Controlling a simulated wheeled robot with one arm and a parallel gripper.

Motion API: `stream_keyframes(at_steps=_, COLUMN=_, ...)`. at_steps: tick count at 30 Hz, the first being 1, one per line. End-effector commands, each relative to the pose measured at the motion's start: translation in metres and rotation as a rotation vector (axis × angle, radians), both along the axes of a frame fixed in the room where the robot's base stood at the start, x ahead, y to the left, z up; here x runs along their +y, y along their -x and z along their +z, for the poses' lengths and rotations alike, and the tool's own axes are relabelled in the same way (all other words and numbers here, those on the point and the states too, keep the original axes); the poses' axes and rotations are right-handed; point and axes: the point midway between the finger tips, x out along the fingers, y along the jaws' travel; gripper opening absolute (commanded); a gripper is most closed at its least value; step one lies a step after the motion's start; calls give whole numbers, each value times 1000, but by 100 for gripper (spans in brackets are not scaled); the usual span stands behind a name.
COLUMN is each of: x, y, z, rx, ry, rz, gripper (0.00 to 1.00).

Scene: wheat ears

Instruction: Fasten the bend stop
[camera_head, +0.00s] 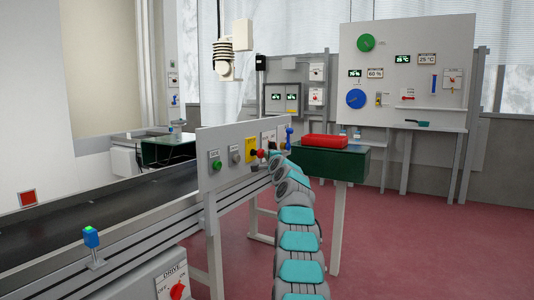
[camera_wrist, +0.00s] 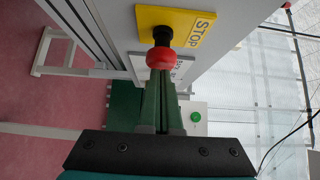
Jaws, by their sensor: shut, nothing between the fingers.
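A red mushroom knob (camera_wrist: 161,57) on a black stem stands out from a yellow plate (camera_wrist: 200,28) marked STOP in the wrist view. In the head view the yellow plate (camera_head: 250,150) is on the grey control panel (camera_head: 210,180) beside the conveyor. My gripper (camera_wrist: 160,76) is shut and empty, its green fingers together, their tips right at the red knob. I cannot tell whether they touch it. In the head view my arm reaches up to the panel's right part, and the fingers cannot be made out there.
The panel also carries a green button (camera_head: 216,165) and other controls. The conveyor belt (camera_head: 90,200) runs along the left. A green table (camera_head: 335,165) with a red case (camera_head: 324,141) stands right of the panel. The red floor (camera_head: 430,230) at right is clear.

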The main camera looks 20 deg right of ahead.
Motion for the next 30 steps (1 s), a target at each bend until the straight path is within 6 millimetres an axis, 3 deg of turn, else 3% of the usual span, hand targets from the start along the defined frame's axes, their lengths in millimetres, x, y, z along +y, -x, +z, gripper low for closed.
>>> stream_keyframes(at_steps=30, x=8, y=-9, z=-3, rx=2, ry=0, rz=2, gripper=0)
